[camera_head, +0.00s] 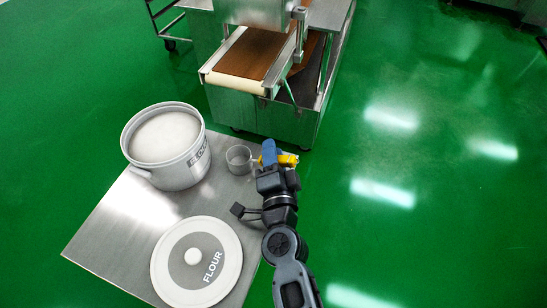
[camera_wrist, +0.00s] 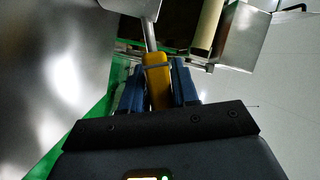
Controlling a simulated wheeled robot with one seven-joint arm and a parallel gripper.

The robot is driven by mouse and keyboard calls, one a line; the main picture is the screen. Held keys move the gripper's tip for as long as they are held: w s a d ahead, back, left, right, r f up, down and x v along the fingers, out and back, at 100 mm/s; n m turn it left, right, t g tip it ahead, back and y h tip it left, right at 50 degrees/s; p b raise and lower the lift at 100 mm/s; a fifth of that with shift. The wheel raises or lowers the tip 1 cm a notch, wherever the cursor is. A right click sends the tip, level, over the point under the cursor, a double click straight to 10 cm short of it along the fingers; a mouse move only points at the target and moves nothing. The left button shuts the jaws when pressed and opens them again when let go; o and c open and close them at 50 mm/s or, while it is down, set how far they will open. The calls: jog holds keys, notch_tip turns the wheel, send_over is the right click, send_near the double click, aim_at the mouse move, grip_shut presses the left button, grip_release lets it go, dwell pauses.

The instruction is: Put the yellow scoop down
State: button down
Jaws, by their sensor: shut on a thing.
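The yellow scoop (camera_wrist: 156,80) has a yellow handle and a metal shaft leading to a metal head (camera_wrist: 133,6) at the top of the wrist view. My gripper (camera_wrist: 158,85) is shut on the yellow handle, with a blue finger on each side of it. In the head view my gripper (camera_head: 270,155) is at the right edge of the metal table (camera_head: 125,215), and a bit of the yellow handle (camera_head: 288,159) shows beside the fingers. The round metal scoop bowl (camera_head: 239,159) is left of the gripper. Whether it touches the table is unclear.
A large pot of flour (camera_head: 183,170) stands on the table's back left. Its round lid marked FLOUR (camera_head: 197,262) lies at the front. The encrusting machine with a brown belt (camera_head: 262,54) is behind. Bare table lies between pot, lid and gripper. Green floor is clear on the right.

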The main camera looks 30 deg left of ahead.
jog(key=shift+r, duration=0.1)
jog(key=c, duration=0.8)
grip_release()
jog(key=shift+f, duration=0.2)
jog(key=shift+c, duration=0.2)
jog(key=shift+r, duration=0.1)
jog(key=shift+r, duration=0.2)
jog(key=p+v, duration=0.2)
jog(key=v, duration=1)
jog(key=shift+d, duration=0.1)
